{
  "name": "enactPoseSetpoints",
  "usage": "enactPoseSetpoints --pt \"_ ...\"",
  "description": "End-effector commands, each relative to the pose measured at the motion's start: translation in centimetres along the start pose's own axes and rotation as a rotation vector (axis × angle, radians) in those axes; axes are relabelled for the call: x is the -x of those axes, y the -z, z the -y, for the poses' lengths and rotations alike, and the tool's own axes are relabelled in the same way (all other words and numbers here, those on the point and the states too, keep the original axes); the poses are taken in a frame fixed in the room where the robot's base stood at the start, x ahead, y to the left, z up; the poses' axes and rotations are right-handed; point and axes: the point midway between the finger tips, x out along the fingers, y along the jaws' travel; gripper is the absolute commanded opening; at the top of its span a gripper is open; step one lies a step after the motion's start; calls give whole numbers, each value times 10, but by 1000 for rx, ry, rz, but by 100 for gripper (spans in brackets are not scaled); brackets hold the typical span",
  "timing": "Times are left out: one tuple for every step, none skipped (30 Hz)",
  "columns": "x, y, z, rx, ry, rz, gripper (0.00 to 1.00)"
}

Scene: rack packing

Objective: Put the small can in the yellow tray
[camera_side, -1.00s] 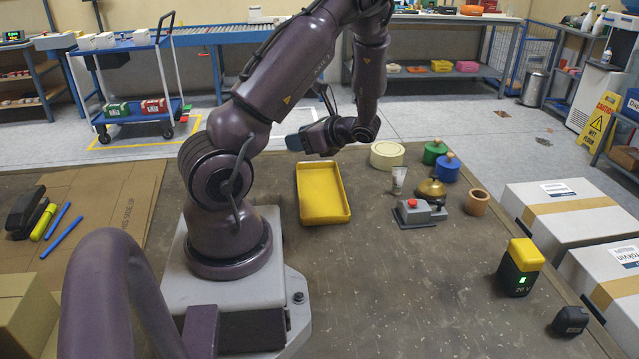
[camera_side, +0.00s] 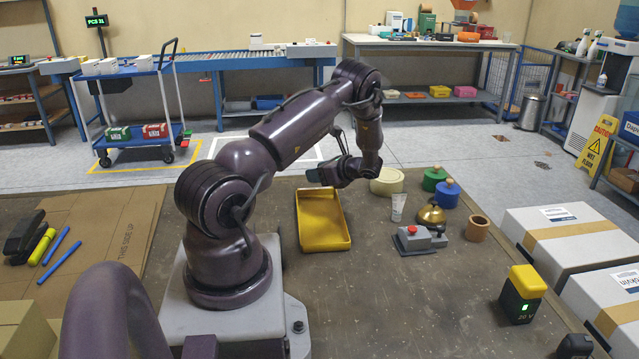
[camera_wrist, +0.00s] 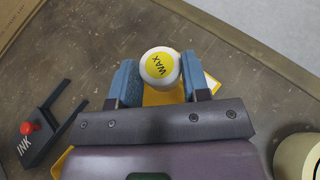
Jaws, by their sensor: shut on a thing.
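The small can (camera_wrist: 160,67) is round and pale, with a yellow lid label reading WAX. In the wrist view my gripper (camera_wrist: 158,82) is shut on it, with a blue finger on each side. In the side view my gripper (camera_side: 318,175) is just above the far end of the yellow tray (camera_side: 326,242), and I cannot make out the can there. The tray looks empty from the side. Yellow parts of the tray (camera_wrist: 211,82) show below the fingers in the wrist view, mostly hidden by my gripper.
Green (camera_side: 434,178) and blue (camera_side: 447,193) pots, a white tube (camera_side: 398,207), a brass bell (camera_side: 431,216), a red-button device (camera_side: 412,238) and a brown cup (camera_side: 478,228) stand right of the tray.

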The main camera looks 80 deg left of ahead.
Motion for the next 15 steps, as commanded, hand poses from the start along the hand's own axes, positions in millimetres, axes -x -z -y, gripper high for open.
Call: enactPoseSetpoints --pt "-3 4 3 0 0 -1 20" --pt "-5 6 4 0 -1 -1 20" --pt "-8 12 5 -2 -1 -1 20" --pt "-10 17 4 -3 -1 0 20" --pt "-11 21 4 -3 -1 0 20" --pt "-13 26 4 -1 -1 0 20" --pt "-14 28 4 0 -1 0 20" --pt "-15 30 4 0 0 0 20" --pt "-16 32 4 0 0 0 20" --pt "-16 33 4 0 0 0 20" --pt "-16 33 4 1 0 0 20" --pt "-16 33 4 1 0 0 20" --pt "-16 33 4 1 0 0 20" --pt "-15 33 4 1 0 0 20" --pt "-15 32 4 1 0 0 20"
